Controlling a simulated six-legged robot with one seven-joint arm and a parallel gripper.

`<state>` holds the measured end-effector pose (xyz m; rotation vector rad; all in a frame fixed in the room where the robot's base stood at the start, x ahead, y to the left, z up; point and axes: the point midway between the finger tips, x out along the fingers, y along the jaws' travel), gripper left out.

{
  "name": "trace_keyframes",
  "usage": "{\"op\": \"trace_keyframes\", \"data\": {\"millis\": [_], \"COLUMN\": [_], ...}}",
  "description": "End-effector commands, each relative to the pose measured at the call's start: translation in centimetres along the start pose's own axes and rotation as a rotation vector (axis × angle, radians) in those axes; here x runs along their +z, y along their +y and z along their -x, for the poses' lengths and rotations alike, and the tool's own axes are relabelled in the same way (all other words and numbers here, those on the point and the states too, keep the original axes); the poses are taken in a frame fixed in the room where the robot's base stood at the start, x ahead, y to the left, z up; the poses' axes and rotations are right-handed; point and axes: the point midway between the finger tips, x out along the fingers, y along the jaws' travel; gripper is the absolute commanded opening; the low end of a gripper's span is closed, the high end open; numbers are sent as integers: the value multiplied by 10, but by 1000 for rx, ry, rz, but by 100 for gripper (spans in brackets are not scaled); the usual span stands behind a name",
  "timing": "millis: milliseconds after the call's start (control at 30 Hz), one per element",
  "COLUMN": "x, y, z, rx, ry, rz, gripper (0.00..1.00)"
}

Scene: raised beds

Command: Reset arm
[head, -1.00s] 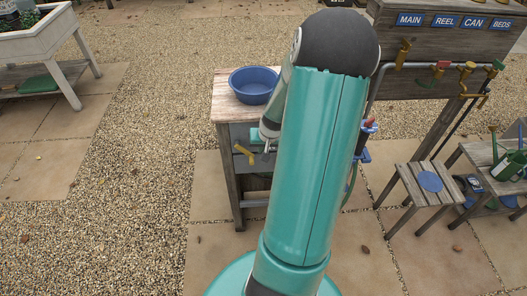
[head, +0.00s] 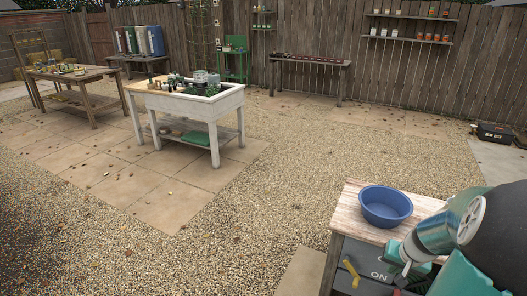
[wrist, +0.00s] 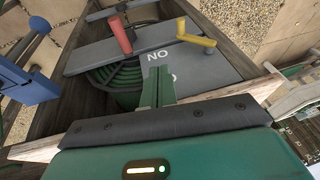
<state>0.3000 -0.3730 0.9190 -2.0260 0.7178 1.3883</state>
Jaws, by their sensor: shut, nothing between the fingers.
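My arm shows at the lower right of the head view, reaching beside a wooden stand (head: 345,220). My gripper (wrist: 157,88) is shut and empty in the wrist view, its green fingers together in front of a grey panel (wrist: 120,52). The panel's lettering appears upside down there. A red lever (wrist: 120,35) and a yellow lever (wrist: 197,36) stick out from the panel, clear of the fingers. The yellow lever also shows in the head view (head: 349,271). The fingertips are hard to make out in the head view.
A blue basin (head: 386,206) sits on the stand's top, close to my arm. A coiled green hose (wrist: 112,80) lies inside the stand. A white raised bed (head: 195,103) and a wooden table (head: 85,77) stand farther left. Open gravel (head: 265,205) lies between.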

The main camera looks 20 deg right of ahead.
Motion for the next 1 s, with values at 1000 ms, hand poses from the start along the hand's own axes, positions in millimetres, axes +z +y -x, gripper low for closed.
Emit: {"op": "trace_keyframes", "data": {"millis": [1000], "x": [135], "y": [-255], "z": [169], "rx": [-36], "ry": [78], "rz": [614], "gripper": [0]}}
